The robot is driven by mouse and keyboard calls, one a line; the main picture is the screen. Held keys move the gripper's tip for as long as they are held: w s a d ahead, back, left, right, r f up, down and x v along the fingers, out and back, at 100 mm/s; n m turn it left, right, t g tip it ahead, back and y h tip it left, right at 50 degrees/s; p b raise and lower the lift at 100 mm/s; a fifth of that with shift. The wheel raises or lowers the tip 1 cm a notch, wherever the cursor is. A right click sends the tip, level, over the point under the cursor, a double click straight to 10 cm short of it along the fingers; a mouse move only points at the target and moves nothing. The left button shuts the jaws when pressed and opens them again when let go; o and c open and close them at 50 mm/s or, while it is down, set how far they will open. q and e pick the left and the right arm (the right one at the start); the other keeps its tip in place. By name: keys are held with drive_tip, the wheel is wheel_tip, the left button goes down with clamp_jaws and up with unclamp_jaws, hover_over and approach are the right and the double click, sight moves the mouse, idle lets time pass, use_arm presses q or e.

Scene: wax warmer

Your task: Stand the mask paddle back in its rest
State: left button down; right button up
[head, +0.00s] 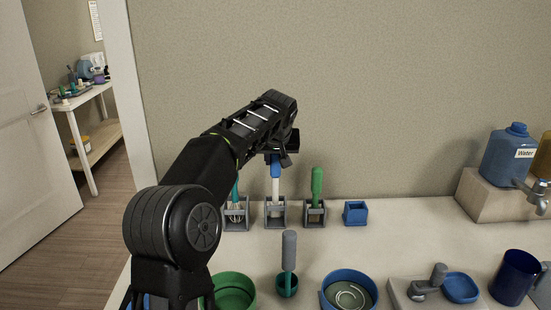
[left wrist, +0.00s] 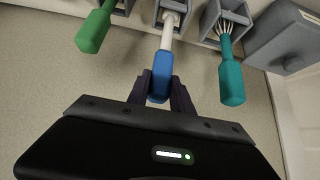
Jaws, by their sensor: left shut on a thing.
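The mask paddle, taken to be the tool with a blue handle (head: 275,168) and white shaft, is upright at the middle grey rest (head: 276,222). Its lower end appears inside the rest's frame; whether it touches the bottom cannot be told. My left gripper (head: 283,157) is above the rest, shut on the blue handle. In the left wrist view the handle (left wrist: 160,82) sits between the dark fingers (left wrist: 161,90), and the shaft runs into the rest (left wrist: 172,12). My right gripper is out of view.
A teal-handled whisk (head: 235,190) and a green-handled tool (head: 317,185) stand in rests on either side. In front are a grey-handled tool (head: 289,250) in a small green cup, a green bowl (head: 234,290) and a blue bowl (head: 349,290). A blue box (head: 355,213) stands right.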

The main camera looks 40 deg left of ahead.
use_arm(q)
drive_tip(key=shift+f+b, duration=0.65)
drive_tip(key=shift+f, duration=0.25)
drive_tip(key=c, duration=1.1)
unclamp_jaws()
drive_tip(key=shift+o, duration=0.2)
drive_tip(key=shift+r, duration=0.1)
drive_tip(key=v, duration=0.7)
drive_tip(key=shift+s+d+r+p, duration=0.2)
drive_tip(key=shift+s+r+p, duration=0.1)
drive_tip(key=shift+p, duration=0.15)
idle(0.5)
